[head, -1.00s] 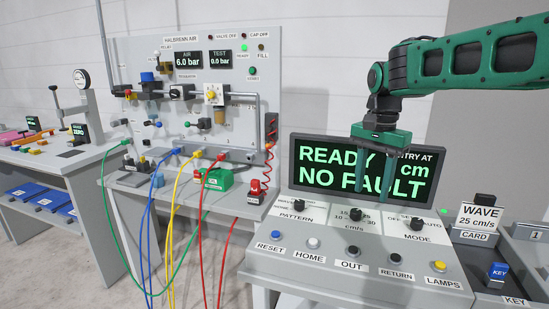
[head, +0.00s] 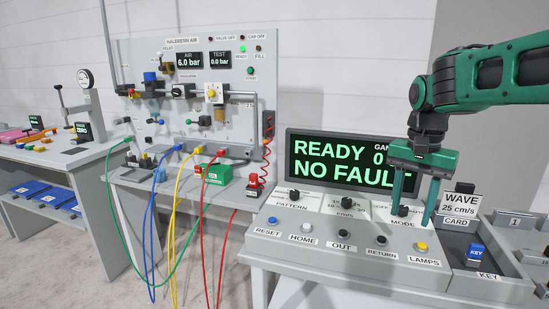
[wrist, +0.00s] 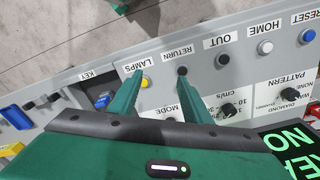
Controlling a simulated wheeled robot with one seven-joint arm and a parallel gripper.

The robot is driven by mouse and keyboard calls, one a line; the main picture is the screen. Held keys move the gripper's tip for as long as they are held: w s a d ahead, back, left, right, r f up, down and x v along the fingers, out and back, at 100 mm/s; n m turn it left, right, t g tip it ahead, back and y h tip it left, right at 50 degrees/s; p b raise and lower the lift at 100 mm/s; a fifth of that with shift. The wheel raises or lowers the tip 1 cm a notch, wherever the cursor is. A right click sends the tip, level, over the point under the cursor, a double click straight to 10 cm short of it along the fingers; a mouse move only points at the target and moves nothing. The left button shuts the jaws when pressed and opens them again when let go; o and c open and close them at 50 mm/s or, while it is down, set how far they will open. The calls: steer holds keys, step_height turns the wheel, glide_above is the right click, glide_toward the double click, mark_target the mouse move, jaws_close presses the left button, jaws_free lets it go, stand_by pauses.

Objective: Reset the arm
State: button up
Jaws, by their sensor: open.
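My green gripper (head: 411,216) hangs over the right part of the grey control console (head: 310,255), its fingers pointing down. The two fingers are apart with nothing between them. In the wrist view the fingertips (wrist: 160,82) lie near the yellow LAMPS button (wrist: 145,83) and the dark RETURN button (wrist: 182,70). I cannot tell whether they touch the console. The display (head: 345,160) reads READY and NO FAULT in green; my gripper covers its right part. The RESET button (head: 272,220) is at the console's left. The MODE knob (head: 403,211) shows between the fingers.
Right of the console are a WAVE 25 cm/s card (head: 460,203), a blue KEY piece (head: 475,251) and grey trays (head: 510,235). Left stands an air panel (head: 225,110) with coloured hoses hanging in front. A bench with blue bins (head: 37,193) is at the far left.

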steer(key=s+d+f, duration=0.3)
steer(key=s, duration=0.5)
steer(key=s+d+f+n, duration=0.1)
steer(key=s+d+f, duration=0.2)
steer(key=s, duration=0.5)
steer(key=s+d+f+n, duration=0.1)
steer(key=s+d+f, duration=0.2)
steer(key=s, duration=0.6)
step_height(320, 180, down, 2)
steer(key=shift+d+f+y, duration=0.1)
steer(key=shift+d+y, duration=0.2)
steer(key=shift+d, duration=0.1)
steer(key=shift+s, duration=0.1)
steer(key=c, duration=0.3)
steer(key=shift+n, duration=0.3)
